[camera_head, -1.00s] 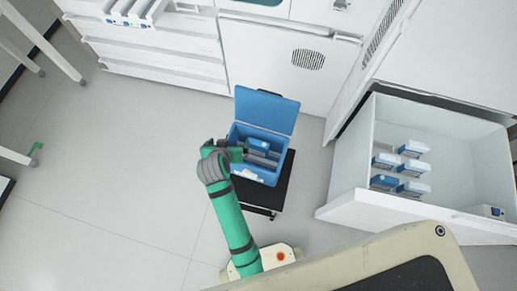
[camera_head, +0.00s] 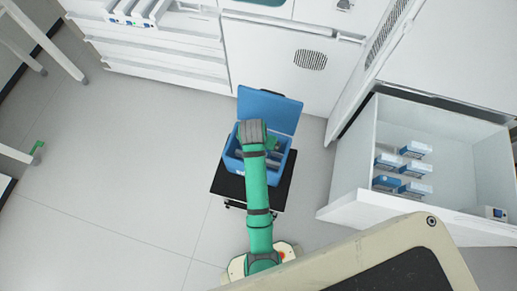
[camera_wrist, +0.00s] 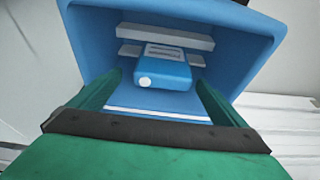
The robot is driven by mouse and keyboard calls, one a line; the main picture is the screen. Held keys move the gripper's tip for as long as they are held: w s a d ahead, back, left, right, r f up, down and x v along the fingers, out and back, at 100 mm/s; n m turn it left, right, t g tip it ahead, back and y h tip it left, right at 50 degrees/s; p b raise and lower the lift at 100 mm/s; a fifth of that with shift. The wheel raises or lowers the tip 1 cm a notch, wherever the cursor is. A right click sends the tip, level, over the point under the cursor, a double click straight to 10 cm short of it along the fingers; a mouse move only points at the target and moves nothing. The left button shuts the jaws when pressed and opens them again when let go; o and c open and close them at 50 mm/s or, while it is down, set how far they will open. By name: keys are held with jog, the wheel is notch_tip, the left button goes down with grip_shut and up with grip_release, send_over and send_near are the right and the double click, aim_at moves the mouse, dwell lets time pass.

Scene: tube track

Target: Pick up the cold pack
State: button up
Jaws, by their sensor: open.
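A blue pack with a grey label and a white round spot, likely the cold pack (camera_wrist: 165,72), lies inside the open blue cooler box (camera_wrist: 250,45) in the wrist view. Thin grey-white slabs lie behind it. My gripper (camera_wrist: 159,80) is open and empty, its two green fingers spread on either side of the pack's near end; I cannot tell whether they touch it. In the head view my gripper (camera_head: 271,144) is over the cooler box (camera_head: 277,178), and my arm hides most of the inside, including the pack.
The box's lid (camera_head: 270,109) stands open at the back. The box sits on a black stand (camera_head: 228,184). At right, an open white drawer (camera_head: 350,185) holds several blue-and-white packs (camera_head: 414,169). White cabinets (camera_head: 277,60) stand behind. The floor at left is clear.

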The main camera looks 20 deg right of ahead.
jog(key=shift+x, duration=3.85)
jog(key=shift+w+a, duration=0.15)
jog(key=shift+c, duration=0.7)
jog(key=c, duration=1.1)
jog(key=shift+r, duration=0.1)
